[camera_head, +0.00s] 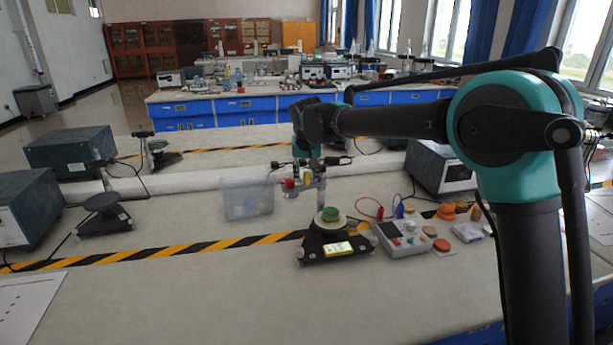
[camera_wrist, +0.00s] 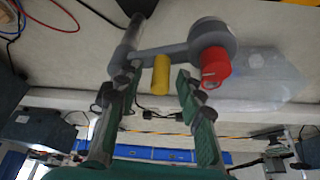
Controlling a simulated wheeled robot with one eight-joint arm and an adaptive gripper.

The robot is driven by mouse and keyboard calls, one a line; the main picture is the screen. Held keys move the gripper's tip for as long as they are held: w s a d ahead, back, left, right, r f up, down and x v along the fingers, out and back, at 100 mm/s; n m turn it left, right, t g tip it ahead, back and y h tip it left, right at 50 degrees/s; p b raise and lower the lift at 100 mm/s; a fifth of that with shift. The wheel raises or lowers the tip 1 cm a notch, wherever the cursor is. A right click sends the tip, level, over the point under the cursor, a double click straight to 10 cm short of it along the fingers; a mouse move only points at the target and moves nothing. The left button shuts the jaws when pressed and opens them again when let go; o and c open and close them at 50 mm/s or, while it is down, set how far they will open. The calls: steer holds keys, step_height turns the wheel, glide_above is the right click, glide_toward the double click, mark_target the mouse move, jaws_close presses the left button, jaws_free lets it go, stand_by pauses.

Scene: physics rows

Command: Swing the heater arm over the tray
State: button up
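The heater arm (camera_wrist: 170,55) is a grey bar on an upright post (camera_head: 320,190). It ends in a round grey head with a red cylinder (camera_wrist: 215,65), which also shows in the head view (camera_head: 290,184). A yellow peg (camera_wrist: 161,75) stands out from the bar. The head points left of the post, beside the round pale tray (camera_head: 317,222) rather than above it. A green piece (camera_head: 329,213) lies on the tray. My gripper (camera_wrist: 157,82) is open, its fingers on either side of the yellow peg with a gap at each side.
A clear plastic bin (camera_head: 246,198) stands left of the heater head. A control box (camera_head: 403,237) with red and blue leads sits right of the tray, near orange and brown pieces. A yellow-faced block (camera_head: 338,249) is on the black base.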

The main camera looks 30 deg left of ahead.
mark_target(321, 179)
steer(key=shift+f, duration=0.15)
steer(key=shift+c, duration=0.3)
jaws_close()
stand_by(0.3)
steer(key=d+n, duration=0.1)
steer(key=n, duration=0.1)
steer(key=d+n+y, duration=0.1)
steer(key=n, duration=0.1)
steer(key=shift+s+g, duration=0.4)
steer(key=d+n+g, duration=0.1)
steer(key=n, duration=0.1)
steer(key=d+n, duration=0.1)
steer(key=n, duration=0.2)
steer(key=d+n+g+y, duration=0.1)
steer(key=n, duration=0.1)
steer(key=shift+w+d+g, duration=0.15)
steer(key=shift+d+g, duration=0.05)
steer(key=shift+g, duration=0.1)
steer(key=shift+w+d+n+g, duration=0.25)
steer(key=shift+d+n+g, duration=0.1)
steer(key=shift+n, duration=0.65)
steer(key=shift+w+d+n+g, duration=0.2)
steer(key=shift+d+n+g, duration=0.15)
steer(key=shift+n, duration=0.65)
